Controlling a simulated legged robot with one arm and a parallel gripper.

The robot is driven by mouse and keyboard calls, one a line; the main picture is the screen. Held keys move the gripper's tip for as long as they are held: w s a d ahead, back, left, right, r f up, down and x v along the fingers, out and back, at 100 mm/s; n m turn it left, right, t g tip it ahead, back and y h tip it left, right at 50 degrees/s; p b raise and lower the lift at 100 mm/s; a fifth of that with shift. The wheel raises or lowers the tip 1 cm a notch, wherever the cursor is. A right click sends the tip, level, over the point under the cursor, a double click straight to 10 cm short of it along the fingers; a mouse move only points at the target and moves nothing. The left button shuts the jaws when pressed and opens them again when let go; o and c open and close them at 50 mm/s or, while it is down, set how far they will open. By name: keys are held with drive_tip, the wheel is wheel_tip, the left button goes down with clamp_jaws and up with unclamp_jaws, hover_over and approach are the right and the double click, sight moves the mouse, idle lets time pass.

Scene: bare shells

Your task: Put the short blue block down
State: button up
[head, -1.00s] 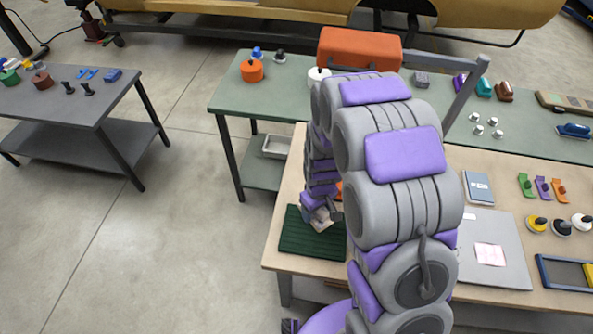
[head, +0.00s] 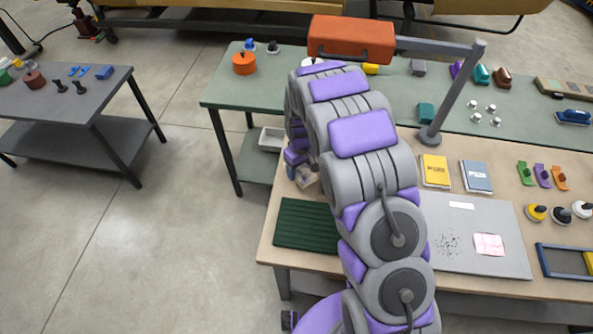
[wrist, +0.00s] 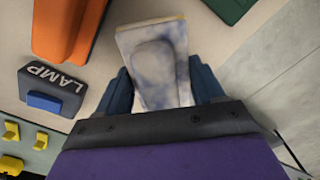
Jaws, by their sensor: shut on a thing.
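My gripper (wrist: 163,90) is shut on a pale block (wrist: 160,55) smudged with blue-grey, with a beige far edge. It is held between two dark blue fingers in the wrist view. In the head view my gripper is mostly hidden behind my arm, and a pale bit of the held block (head: 308,179) shows over the wooden table's left end. I see no plainly blue block in the jaws. A dark green ribbed mat (head: 305,226) lies at that table's near left corner, nearer than the gripper. Whether the held block touches the tabletop I cannot tell.
The wrist view shows an orange thing (wrist: 67,28) and a dark box marked LAMP (wrist: 52,88) left of the held block. A yellow book (head: 435,170), a blue-grey book (head: 476,176) and a grey board (head: 500,246) lie right of my arm. A grey post (head: 456,95) stands behind.

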sight(298, 170)
drive_tip(key=shift+w+d, duration=0.15)
drive_tip(key=shift+w, duration=0.55)
drive_tip(key=f, duration=0.1)
drive_tip(key=a+f, duration=0.1)
drive_tip(key=a+f+b, duration=0.1)
drive_tip(key=shift+w+f, duration=0.2)
drive_tip(key=shift+f, duration=0.2)
drive_tip(key=shift+d, duration=0.7)
drive_tip(key=o, duration=0.9)
drive_tip(key=shift+o, duration=1)
drive_tip(key=shift+a, duration=0.6)
drive_tip(key=shift+d, duration=0.45)
drive_tip(key=shift+a+r, duration=0.1)
